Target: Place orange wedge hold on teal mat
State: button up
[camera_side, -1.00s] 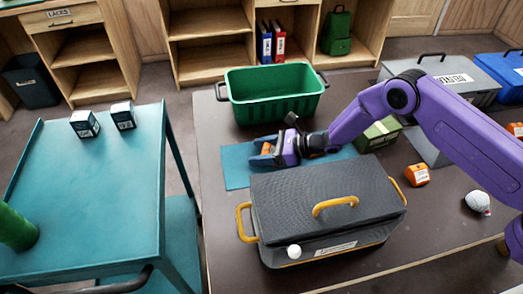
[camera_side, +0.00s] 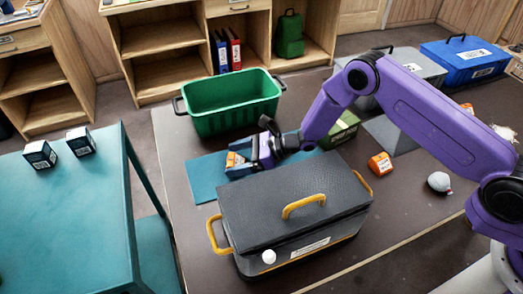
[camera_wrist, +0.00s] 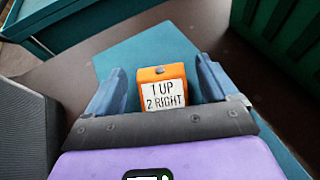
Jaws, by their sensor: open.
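The orange wedge hold (camera_side: 234,160) is over the left part of the teal mat (camera_side: 204,181) and appears to rest on it. In the wrist view the orange wedge hold (camera_wrist: 163,73) shows a white label reading "1 UP 2 RIGHT", with the teal mat (camera_wrist: 125,60) around it. My gripper (camera_side: 240,161) is low over the mat with its jaws around the hold. In the wrist view my gripper (camera_wrist: 157,82) is open, its blue fingers standing on either side of the hold with narrow gaps. The hold's near end is hidden by the gripper body.
A dark lidded case (camera_side: 290,205) with yellow handles stands in front of the mat. A green crate (camera_side: 232,105) stands behind it. To the right are a green box (camera_side: 341,128), another orange block (camera_side: 380,163) and a whitish round item (camera_side: 439,182).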

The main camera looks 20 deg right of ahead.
jog(key=v, duration=0.8)
jog(key=shift+s+d+r, duration=0.1)
jog(key=shift+s+d, duration=0.05)
jog(key=shift+d, duration=0.05)
jog(key=s+r+n+g+h, duration=0.1)
jog(key=s+r+n+g, duration=0.1)
jog(key=s+r+n, duration=0.2)
jog(key=s+r+n+g+h, duration=0.1)
jog(key=s+r+n+g, duration=0.1)
jog(key=s+r+n, duration=0.3)
jog(key=s+r+n+g+h, duration=0.2)
jog(key=s+r+n+g, duration=0.1)
jog(key=r+n, duration=0.3)
jog(key=shift+s+d+r+n, duration=0.15)
jog(key=shift+s+n, duration=0.25)
jog(key=shift+n, duration=0.3)
jog(key=shift+s+d+n, duration=0.1)
jog(key=shift+s+n, duration=0.35)
jog(key=shift+n, duration=0.25)
jog(key=s+d+r+n+t+h, duration=0.2)
jog(key=s+d+n+h, duration=0.6)
jog(key=s+d+n, duration=0.9)
jog(key=s+d+r, duration=0.2)
jog(key=s+d, duration=0.2)
jog(key=d, duration=0.4)
jog(key=shift+s+d, duration=0.25)
jog(key=shift+s, duration=0.1)
